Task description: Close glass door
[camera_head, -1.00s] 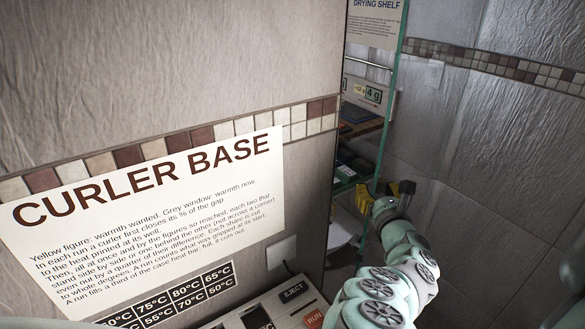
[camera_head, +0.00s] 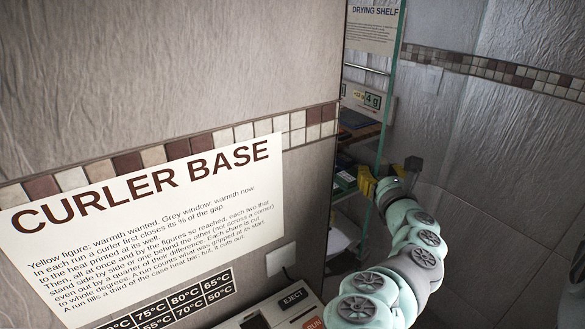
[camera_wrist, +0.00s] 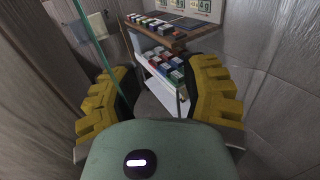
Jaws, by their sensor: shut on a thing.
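The glass door (camera_head: 388,105) is a clear pane seen nearly edge-on, with a thin green edge, in front of the shelves behind the wall corner. It stands open. In the wrist view its green edge (camera_wrist: 92,45) runs down to the left yellow finger. My gripper (camera_head: 372,183) is at this edge low on the door and is shut on it. In the wrist view my gripper (camera_wrist: 163,78) has a yellow finger on each side, and the exact contact is hidden behind the left finger.
Shelves (camera_wrist: 150,28) with several small coloured blocks lie beyond the fingers. A drying shelf sign (camera_head: 374,22) hangs above. The curler base sign (camera_head: 150,230) is on the near wall, with a button panel (camera_head: 270,312) below. A tiled wall (camera_head: 500,150) stands at right.

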